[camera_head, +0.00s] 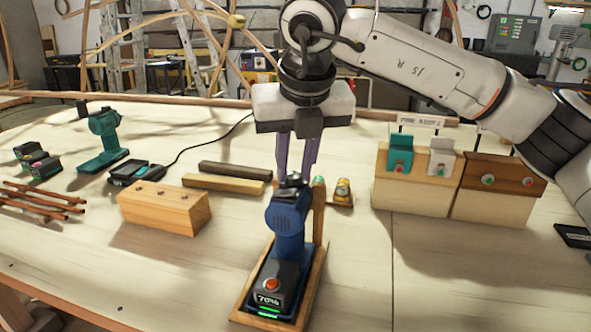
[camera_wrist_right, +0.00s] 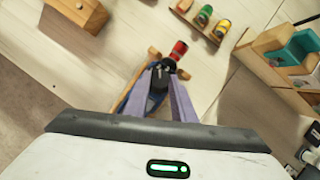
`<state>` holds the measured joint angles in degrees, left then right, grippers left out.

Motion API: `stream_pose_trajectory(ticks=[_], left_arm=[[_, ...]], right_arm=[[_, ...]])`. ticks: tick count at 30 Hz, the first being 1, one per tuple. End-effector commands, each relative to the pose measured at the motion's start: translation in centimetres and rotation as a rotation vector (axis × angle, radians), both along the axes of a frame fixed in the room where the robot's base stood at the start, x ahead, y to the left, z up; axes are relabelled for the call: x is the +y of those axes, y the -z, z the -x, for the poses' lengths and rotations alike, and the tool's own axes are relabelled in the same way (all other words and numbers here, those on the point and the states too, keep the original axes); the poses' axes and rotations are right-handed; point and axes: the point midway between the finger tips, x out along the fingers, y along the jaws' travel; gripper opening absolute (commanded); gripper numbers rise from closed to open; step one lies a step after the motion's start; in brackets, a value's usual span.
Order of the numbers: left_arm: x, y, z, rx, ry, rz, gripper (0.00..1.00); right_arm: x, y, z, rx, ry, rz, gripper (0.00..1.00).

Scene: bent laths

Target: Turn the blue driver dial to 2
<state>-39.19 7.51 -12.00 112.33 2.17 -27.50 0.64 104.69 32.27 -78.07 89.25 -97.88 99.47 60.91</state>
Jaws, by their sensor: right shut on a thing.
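The blue driver (camera_head: 288,218) stands upright in a wooden cradle (camera_head: 308,290) at the front middle of the bench, with a battery pack (camera_head: 275,285) at its foot. Its dark dial (camera_head: 291,179) is on top. My right gripper (camera_head: 297,174) comes down from above with its purple fingers at the dial and is shut on it. In the right wrist view the dial (camera_wrist_right: 161,72) shows a pale mark between the fingertips (camera_wrist_right: 163,80). The dial's number cannot be read. My left gripper is not in view.
A wooden block with holes (camera_head: 165,207) and two bars (camera_head: 225,185) lie to the left. A teal driver (camera_head: 105,140) stands farther back. Wooden boxes with coloured holders (camera_head: 420,190) stand to the right. Bench is clear at the front right.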

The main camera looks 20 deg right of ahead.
Motion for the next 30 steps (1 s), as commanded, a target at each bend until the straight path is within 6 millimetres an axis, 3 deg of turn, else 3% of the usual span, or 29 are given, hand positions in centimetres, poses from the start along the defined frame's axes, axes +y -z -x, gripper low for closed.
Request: stream_pose_trajectory(ticks=[14,15,16,25,30], left_arm=[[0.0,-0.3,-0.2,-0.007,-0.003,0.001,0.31],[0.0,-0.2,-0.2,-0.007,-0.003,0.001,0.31],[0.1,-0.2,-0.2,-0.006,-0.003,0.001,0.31],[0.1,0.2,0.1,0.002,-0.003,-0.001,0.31],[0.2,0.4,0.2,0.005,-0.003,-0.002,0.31]], right_arm=[[0.0,-0.2,-0.1,-0.004,0.016,-0.002,0.01],[0.0,-0.2,-0.1,-0.004,0.016,-0.002,0.28],[0.0,-0.2,-0.1,-0.004,0.016,-0.002,0.31],[0.0,-0.2,0.0,-0.002,0.016,-0.001,0.31],[0.1,-1.8,0.6,-0.005,0.016,-0.001,0.31]])
